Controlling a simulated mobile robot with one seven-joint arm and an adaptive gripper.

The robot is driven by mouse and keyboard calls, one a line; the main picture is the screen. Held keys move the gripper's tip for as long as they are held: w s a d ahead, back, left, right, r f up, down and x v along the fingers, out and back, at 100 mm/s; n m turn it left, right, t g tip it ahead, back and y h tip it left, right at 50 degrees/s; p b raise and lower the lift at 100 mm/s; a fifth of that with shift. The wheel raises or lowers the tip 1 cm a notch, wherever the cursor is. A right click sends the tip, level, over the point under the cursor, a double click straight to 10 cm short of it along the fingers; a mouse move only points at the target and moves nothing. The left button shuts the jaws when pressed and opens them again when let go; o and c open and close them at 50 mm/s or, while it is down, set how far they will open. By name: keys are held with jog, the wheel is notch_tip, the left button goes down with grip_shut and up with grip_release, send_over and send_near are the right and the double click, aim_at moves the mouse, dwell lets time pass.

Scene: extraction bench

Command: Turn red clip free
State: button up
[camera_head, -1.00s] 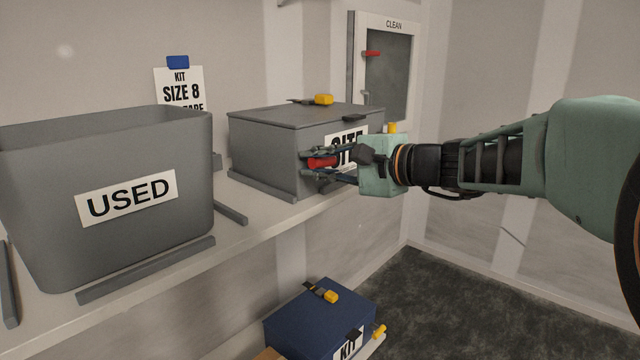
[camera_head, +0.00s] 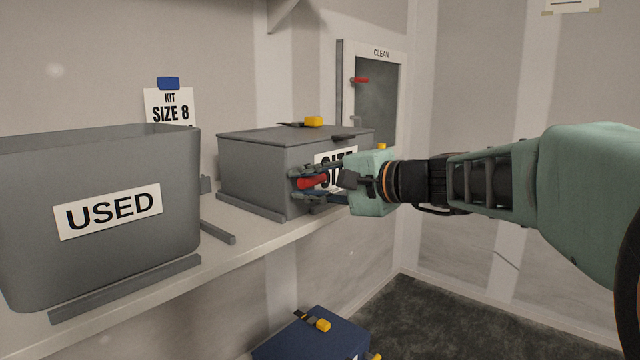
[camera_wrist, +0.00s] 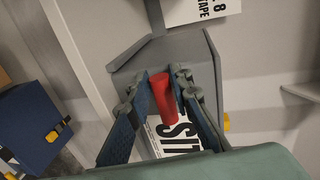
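The red clip (camera_head: 312,182) is at the front left of the grey box labelled SITE (camera_head: 250,172). My gripper (camera_head: 304,183) reaches in from the right, with one finger above the clip and one below. In the wrist view the red clip (camera_wrist: 162,98) lies between the blue finger pads of my gripper (camera_wrist: 162,80), which appear to touch it on both sides. The clip looks slightly tilted in the head view. The point where it meets the box is partly hidden by the fingers.
A grey bin labelled USED (camera_head: 100,240) stands left on the shelf (camera_head: 235,262), with a low grey rail (camera_head: 217,233) between it and the box. A yellow-ended latch (camera_head: 313,122) lies on the box lid. A blue kit box (camera_head: 315,340) is below. A CLEAN cabinet (camera_head: 375,90) is behind.

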jog(key=shift+o, duration=1.3)
